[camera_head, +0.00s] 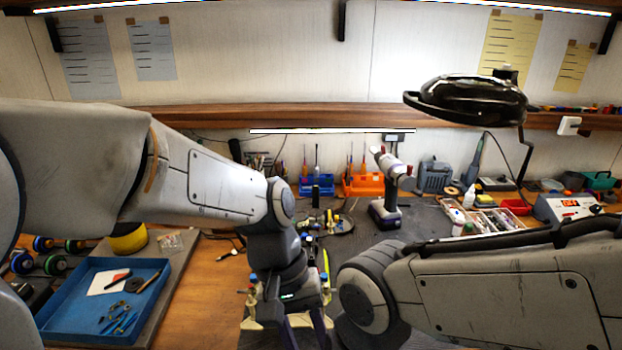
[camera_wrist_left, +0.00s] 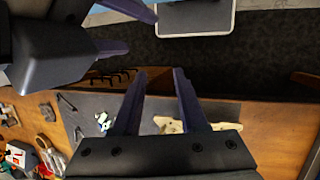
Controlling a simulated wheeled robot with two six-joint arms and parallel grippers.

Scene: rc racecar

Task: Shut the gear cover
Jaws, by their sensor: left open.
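The racecar (camera_head: 250,302) shows only in part in the head view, as cream pieces with blue-capped posts on both sides of my left wrist. A cream part of it also shows beyond the gripper body in the left wrist view (camera_wrist_left: 171,125). The gear cover cannot be made out; my left arm hides the car's middle. My left gripper (camera_wrist_left: 160,72) is open, with nothing between its fingers. It hangs over the car in the head view. My right gripper (camera_wrist_left: 142,32) shows at the upper left of the left wrist view, its purple fingers apart and empty.
A blue tray (camera_head: 70,318) with small tools lies at the left. A cordless driver (camera_head: 388,205) stands on the dark mat behind the car. A black lamp (camera_head: 470,100) hangs at the upper right. Bare wood (camera_head: 205,295) lies between the tray and the car.

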